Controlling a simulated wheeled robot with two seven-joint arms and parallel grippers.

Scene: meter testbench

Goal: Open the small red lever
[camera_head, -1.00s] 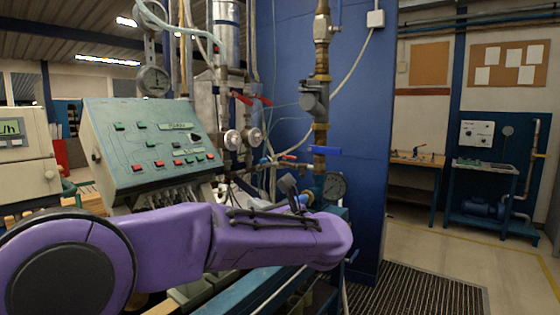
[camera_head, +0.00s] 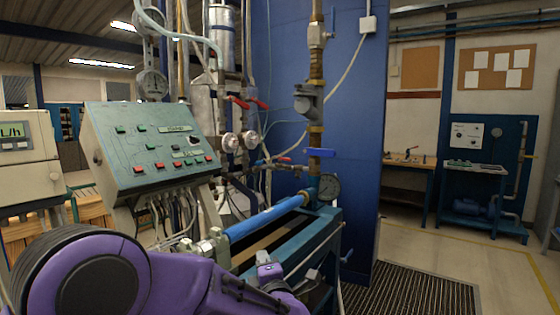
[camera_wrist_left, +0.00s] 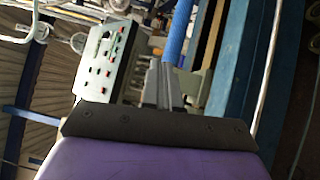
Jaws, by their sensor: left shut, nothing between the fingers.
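Several red handles show in the head view. Two red levers, left (camera_head: 238,102) and right (camera_head: 261,104), sit side by side above two round meters. A smaller red lever (camera_head: 284,159) is on the thin pipe lower down; I cannot tell which one the task means. My left gripper (camera_head: 268,268) is low in front of the bench, below and apart from all of them. In the left wrist view its fingers (camera_wrist_left: 164,85) are shut and empty, in front of the blue pipe (camera_wrist_left: 179,35). My right gripper is not in view.
The green control panel (camera_head: 150,150) stands left of the pipes. A blue-handled valve (camera_head: 320,152) and pressure gauge (camera_head: 329,186) are to the right. The blue horizontal pipe (camera_head: 265,217) runs along the bench above my left gripper. The floor grate (camera_head: 420,290) at right is clear.

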